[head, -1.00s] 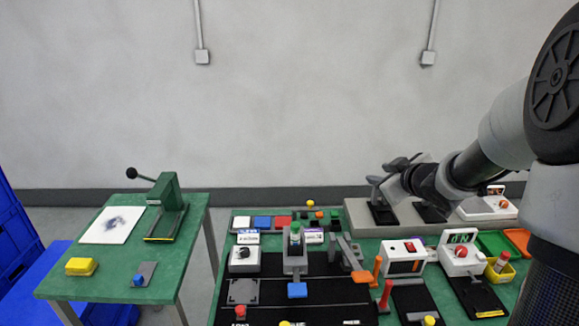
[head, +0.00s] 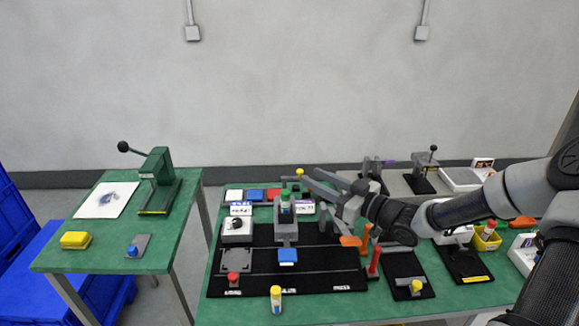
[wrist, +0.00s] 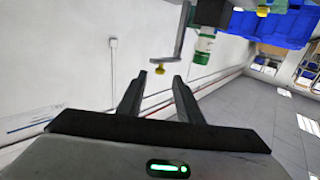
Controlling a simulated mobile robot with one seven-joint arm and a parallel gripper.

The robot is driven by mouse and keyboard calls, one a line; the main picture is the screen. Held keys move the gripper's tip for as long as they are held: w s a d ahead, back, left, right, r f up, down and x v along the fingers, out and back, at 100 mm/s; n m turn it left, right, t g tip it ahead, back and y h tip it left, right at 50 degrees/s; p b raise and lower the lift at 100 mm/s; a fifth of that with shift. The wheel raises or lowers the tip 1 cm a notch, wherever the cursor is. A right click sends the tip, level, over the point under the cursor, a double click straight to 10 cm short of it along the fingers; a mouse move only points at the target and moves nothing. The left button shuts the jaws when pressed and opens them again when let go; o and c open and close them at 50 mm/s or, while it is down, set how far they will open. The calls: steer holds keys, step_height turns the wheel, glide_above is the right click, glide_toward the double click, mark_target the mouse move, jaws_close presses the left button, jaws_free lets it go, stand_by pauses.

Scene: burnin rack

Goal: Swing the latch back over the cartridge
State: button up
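The latch knob (head: 300,172) is a small yellow ball beside my gripper's tips, behind the cartridge. The cartridge (head: 286,196) has a green top and stands upright in a grey holder (head: 286,230). The wrist view also shows the cartridge (wrist: 204,45) in green and white. My gripper (head: 308,175) is open and empty; in the wrist view the knob appears just beyond its fingertips (wrist: 161,76). Contact is not visible.
A blue paddle (head: 288,256) is in front. A yellow-capped bottle (head: 275,298) stands at the front. A green press (head: 158,180) is on the left table.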

steer(key=x, duration=1)
jaws_close()
